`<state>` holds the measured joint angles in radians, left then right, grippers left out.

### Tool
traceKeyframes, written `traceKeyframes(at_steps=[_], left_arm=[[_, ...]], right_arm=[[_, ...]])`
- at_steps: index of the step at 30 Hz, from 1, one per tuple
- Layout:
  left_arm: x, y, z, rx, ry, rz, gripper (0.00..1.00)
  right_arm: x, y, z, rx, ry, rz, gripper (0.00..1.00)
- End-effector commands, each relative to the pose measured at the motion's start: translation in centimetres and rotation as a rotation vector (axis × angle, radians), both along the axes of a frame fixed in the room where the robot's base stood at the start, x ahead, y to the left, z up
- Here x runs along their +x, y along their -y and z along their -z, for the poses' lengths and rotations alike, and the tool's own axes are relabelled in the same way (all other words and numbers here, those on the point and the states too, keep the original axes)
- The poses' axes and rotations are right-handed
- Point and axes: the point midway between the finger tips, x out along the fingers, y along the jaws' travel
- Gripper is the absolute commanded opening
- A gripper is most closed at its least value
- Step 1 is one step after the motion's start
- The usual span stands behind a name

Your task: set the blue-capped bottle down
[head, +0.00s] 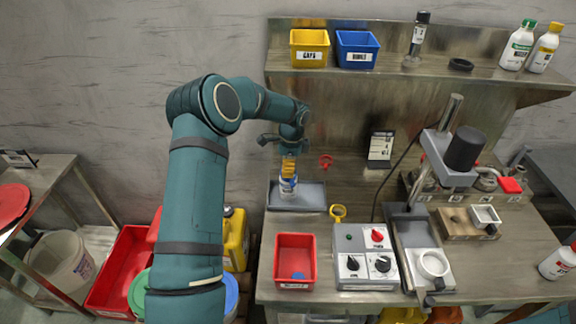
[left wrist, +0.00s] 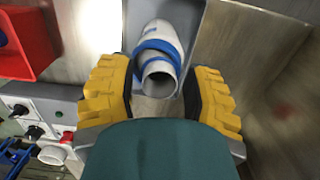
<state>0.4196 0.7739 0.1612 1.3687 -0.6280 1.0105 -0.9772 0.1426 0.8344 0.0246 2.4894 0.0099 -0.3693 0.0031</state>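The bottle (head: 288,186), white with blue bands, appears upright in the shallow grey tray (head: 312,198) at the left of the bench. In the left wrist view the bottle (left wrist: 160,45) shows a blue band below a pale, open-looking mouth; I cannot make out a closed blue cap. My left gripper (head: 287,161) is just above the bottle, pointing down. Its yellow fingers (left wrist: 160,95) are apart on either side of the bottle's top, with gaps visible. The tray also shows in the left wrist view (left wrist: 194,14). My right gripper is in no view.
A red bin (head: 295,250) with a blue disc inside stands in front of the tray. A control box (head: 365,265) is right of it. A red ring-shaped piece (head: 326,161) and a yellow one (head: 338,212) are close by. A shelf (head: 400,66) overhangs behind.

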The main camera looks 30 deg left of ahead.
Motion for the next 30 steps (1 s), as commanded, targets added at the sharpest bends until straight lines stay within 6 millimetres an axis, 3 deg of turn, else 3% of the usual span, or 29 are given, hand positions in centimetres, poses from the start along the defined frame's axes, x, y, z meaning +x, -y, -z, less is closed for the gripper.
traceKeyframes(at_steps=[11,24,30], left_arm=[[0.1,0.0,-1.1,0.001,0.002,0.0,0.48],[0.4,0.6,-9.5,0.001,0.003,0.0,0.48],[0.5,0.8,-11.8,0.0,0.001,-0.001,0.48]], right_arm=[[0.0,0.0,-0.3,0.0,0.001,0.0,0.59],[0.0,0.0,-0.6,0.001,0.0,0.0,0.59],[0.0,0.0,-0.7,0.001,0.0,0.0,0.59]])
